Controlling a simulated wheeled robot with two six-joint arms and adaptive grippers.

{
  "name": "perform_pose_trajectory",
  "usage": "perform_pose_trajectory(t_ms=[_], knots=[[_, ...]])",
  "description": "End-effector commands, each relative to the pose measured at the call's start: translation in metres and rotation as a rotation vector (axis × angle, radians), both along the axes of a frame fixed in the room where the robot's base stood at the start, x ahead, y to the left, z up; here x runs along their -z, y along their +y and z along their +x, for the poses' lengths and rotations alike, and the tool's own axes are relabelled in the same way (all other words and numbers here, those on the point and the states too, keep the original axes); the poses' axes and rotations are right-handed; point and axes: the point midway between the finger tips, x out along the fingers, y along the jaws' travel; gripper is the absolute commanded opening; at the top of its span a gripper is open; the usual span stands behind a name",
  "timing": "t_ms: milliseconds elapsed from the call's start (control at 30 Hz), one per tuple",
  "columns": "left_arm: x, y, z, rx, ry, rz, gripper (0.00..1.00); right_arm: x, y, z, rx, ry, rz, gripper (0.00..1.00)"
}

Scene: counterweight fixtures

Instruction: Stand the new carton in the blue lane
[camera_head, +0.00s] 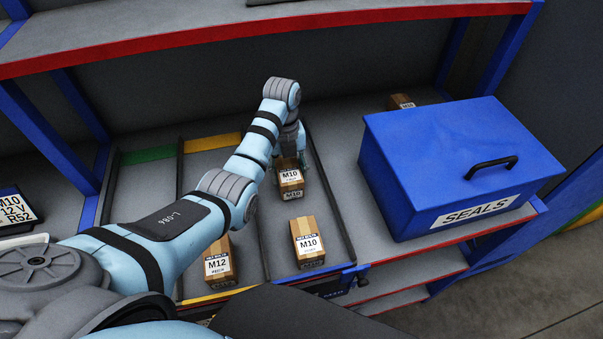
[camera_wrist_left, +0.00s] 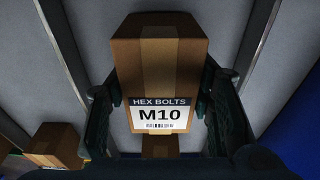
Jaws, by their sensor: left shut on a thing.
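My left gripper (camera_head: 290,160) is shut on a brown M10 hex bolts carton (camera_head: 290,182), which also shows upright between the fingers (camera_wrist_left: 153,117) in the left wrist view. The carton is in or just above the blue lane, toward its back; I cannot tell if its base touches the floor. Another M10 carton (camera_head: 308,243) stands nearer the front of the same lane. The lane's blue front strip (camera_head: 342,279) shows at the right front. My arm hides the lane's back end. My right gripper is not in view.
An M12 carton (camera_head: 219,263) stands in the yellow lane to the left. The green lane (camera_head: 150,155) looks empty. A blue SEALS box (camera_head: 400,150) stands right of the lanes, with a carton (camera_head: 401,101) behind it. A red-edged shelf (camera_head: 250,42) hangs above.

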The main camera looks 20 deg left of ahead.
Motion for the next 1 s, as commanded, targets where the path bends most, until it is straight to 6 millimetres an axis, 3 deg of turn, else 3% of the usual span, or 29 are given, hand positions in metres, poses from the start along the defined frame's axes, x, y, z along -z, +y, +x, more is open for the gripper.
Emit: perform_pose_trajectory(t_ms=[100, 400, 433, 533, 1000], knots=[[0.0089, 0.0036, -0.0016, -0.007, 0.001, 0.001, 0.00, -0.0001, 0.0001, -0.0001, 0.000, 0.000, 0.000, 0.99], [0.0114, 0.0019, -0.0005, -0.004, -0.001, 0.000, 0.00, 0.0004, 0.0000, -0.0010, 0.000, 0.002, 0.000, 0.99], [0.0118, 0.0019, -0.0006, -0.004, -0.001, 0.000, 0.51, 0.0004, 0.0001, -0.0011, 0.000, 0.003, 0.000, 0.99], [0.0115, 0.0017, -0.0006, -0.004, -0.001, 0.000, 0.67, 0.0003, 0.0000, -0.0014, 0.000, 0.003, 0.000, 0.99], [0.0045, 0.0009, 0.0002, -0.002, -0.001, 0.001, 0.68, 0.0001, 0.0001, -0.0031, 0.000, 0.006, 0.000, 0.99]])
